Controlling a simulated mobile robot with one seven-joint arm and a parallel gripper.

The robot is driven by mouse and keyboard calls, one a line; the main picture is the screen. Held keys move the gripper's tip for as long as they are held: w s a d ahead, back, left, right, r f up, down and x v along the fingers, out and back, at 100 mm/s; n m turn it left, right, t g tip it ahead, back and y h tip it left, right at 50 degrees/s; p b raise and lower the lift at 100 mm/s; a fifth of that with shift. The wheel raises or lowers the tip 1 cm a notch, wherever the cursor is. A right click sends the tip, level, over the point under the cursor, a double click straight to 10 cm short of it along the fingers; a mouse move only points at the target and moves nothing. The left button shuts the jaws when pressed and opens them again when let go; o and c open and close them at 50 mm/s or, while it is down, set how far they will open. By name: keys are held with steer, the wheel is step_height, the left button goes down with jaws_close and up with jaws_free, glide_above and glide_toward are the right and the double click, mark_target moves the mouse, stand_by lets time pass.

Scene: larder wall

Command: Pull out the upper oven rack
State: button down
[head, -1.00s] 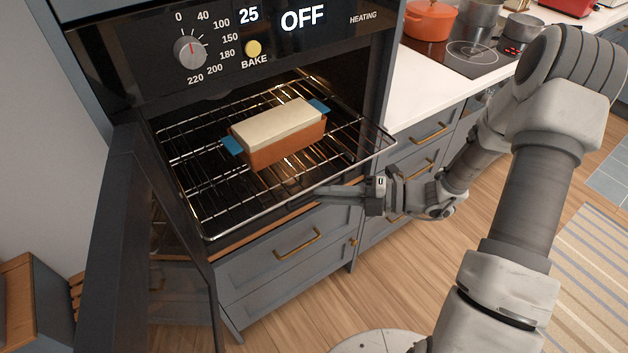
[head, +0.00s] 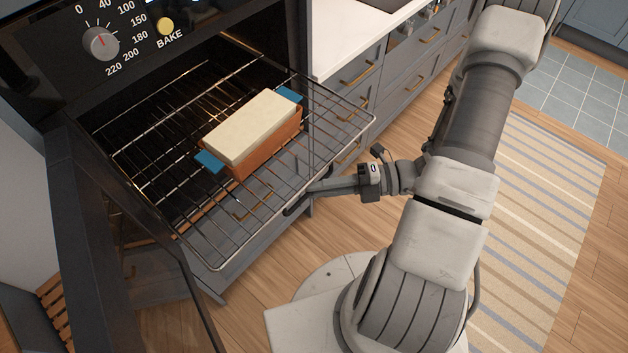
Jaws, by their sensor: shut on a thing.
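The upper oven rack (head: 152,212) is a wire grid that sticks well out of the open oven, over the drawers below. An orange-brown loaf dish (head: 278,147) with blue end handles and a pale top (head: 250,127) rests on the rack, right of its middle. My gripper (head: 298,202) is at the rack's front edge, on the side facing me, and is shut on its front bar. The exact contact of the fingertips is small and partly hidden by the bar.
The dark oven door (head: 85,230) stands open at the left, close beside the rack. Grey drawers (head: 355,85) with brass handles run along the right under a white counter (head: 350,50). Wood floor and a striped rug (head: 545,190) lie clear at the right.

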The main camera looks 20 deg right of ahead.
steer(key=c, duration=1.2)
jaws_free()
steer(key=v, duration=1.7)
steer(key=shift+d, duration=0.25)
steer(key=shift+a+r, duration=0.1)
